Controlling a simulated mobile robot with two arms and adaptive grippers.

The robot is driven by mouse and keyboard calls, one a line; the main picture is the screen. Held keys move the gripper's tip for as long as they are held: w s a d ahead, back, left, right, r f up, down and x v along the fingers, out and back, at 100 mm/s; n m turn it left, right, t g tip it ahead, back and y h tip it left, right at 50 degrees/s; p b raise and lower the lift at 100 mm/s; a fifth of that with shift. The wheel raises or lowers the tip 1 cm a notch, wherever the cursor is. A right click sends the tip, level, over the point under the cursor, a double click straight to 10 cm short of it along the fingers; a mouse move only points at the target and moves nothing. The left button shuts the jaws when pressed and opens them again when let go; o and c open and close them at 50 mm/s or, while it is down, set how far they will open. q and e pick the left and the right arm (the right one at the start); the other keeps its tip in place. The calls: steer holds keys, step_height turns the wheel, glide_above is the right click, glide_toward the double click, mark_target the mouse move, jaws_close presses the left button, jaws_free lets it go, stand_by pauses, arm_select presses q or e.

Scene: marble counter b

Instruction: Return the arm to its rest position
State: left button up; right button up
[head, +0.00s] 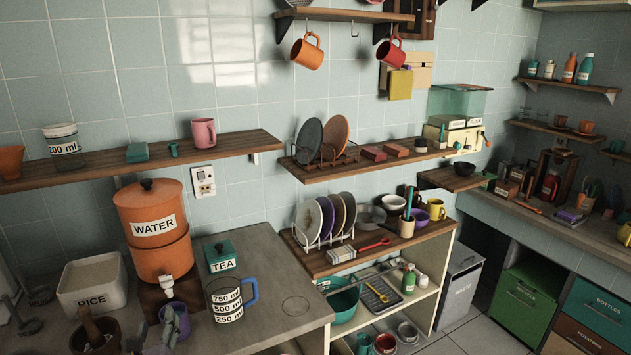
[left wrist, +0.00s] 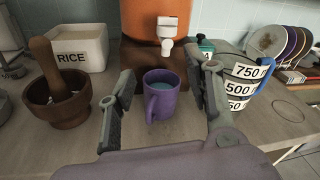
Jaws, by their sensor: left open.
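My left gripper (head: 170,326) is low in the head view, in front of the orange water dispenser (head: 153,228). In the left wrist view my left gripper (left wrist: 165,82) is open, with one finger on each side of a purple mug (left wrist: 160,100) and gaps showing between fingers and mug. The mug stands upright below the white tap (left wrist: 167,35), with its handle towards me and bluish liquid inside. In the head view the purple mug (head: 183,314) is partly hidden by the gripper. My right gripper is not in view.
A wooden mortar with pestle (left wrist: 58,92) and a white RICE box (left wrist: 80,45) stand to the left. A measuring jug with a blue handle (head: 226,302) stands to the right, near the TEA box (head: 220,256). The counter's right end (head: 285,270) is clear. A shelf (head: 110,161) runs above.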

arm_select(q)
steer(key=s+d+f+n+g+h, duration=0.2)
steer(key=s+d+f+n+g, duration=0.3)
steer(key=s+n, duration=0.45)
steer(key=s+d+f+n+g+h, duration=0.2)
steer(key=s+d+f+n+g, duration=0.1)
steer(key=s+d+n, duration=0.65)
steer(key=s+d+f+n+g+h, duration=0.4)
steer(key=s+n, duration=0.3)
steer(key=s, duration=0.5)
step_height(320, 180, down, 28)
steer(key=s+g+y+b, duration=0.1)
steer(key=s+g+b, duration=0.1)
steer(key=b, duration=0.1)
steer(key=s+a+f+g+b, duration=0.1)
steer(key=s+a+f+b, duration=0.1)
steer(key=s+f, duration=1.4)
step_height(320, 180, down, 2)
steer(key=shift+a+f+y, duration=0.25)
steer(key=shift+a+y, duration=0.05)
steer(key=shift+a, duration=0.2)
